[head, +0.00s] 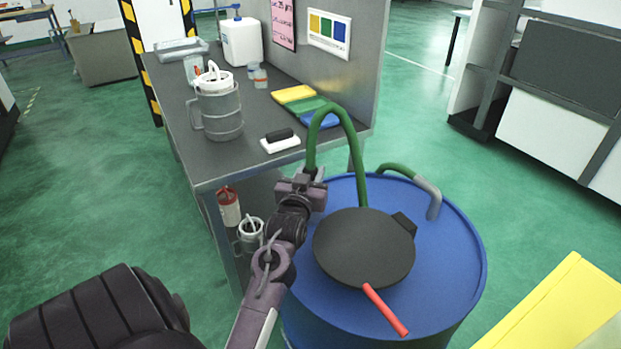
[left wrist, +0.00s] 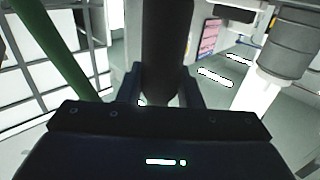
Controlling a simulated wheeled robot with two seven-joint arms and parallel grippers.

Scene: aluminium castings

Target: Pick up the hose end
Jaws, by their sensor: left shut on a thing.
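A green hose (head: 335,110) arches up from my left gripper (head: 302,183) and comes down onto the blue drum (head: 462,265). My left gripper is shut on the hose end (head: 311,158), which stands upright in the jaws above the drum's left rim. In the left wrist view the hose end (left wrist: 167,40) is a dark, thick cylinder between the two fingers (left wrist: 166,88). Another stretch of green hose (left wrist: 58,50) runs past on the left there. The lowest part of the hose end is hidden by the fingers. My right gripper is not in view.
A round black lid (head: 360,245) with a red handle (head: 385,309) lies on the drum. A grey bent pipe (head: 433,198) joins the hose at the drum's right. A yellow surface (head: 560,310) is lower right.

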